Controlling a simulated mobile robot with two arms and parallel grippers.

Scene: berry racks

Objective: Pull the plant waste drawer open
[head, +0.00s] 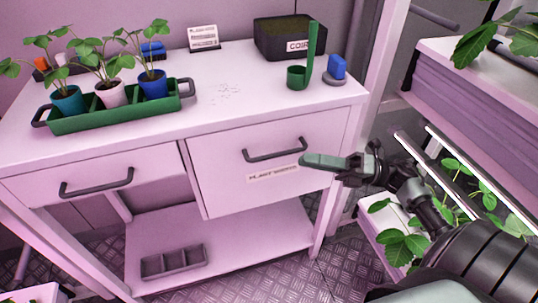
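The plant waste drawer (225,175) is the deep white front at the right under the bench top. It looks closed, flush with the bench. Its dark bar handle (274,150) is in its upper part, with a label (273,174) below, partly legible. My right gripper (325,161) comes in from the right, in front of the drawer's right side. A grey-green fingertip points left and appears close to the handle's right end. I cannot tell whether it touches, and the finger gap does not show clearly. My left gripper is out of view.
A shallower drawer (95,178) with its own handle is at the left. The bench top (220,110) holds a green tray (125,113) of potted plants, a coir bin (290,38) and a green scoop (298,77). A plant rack (470,85) stands close at right.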

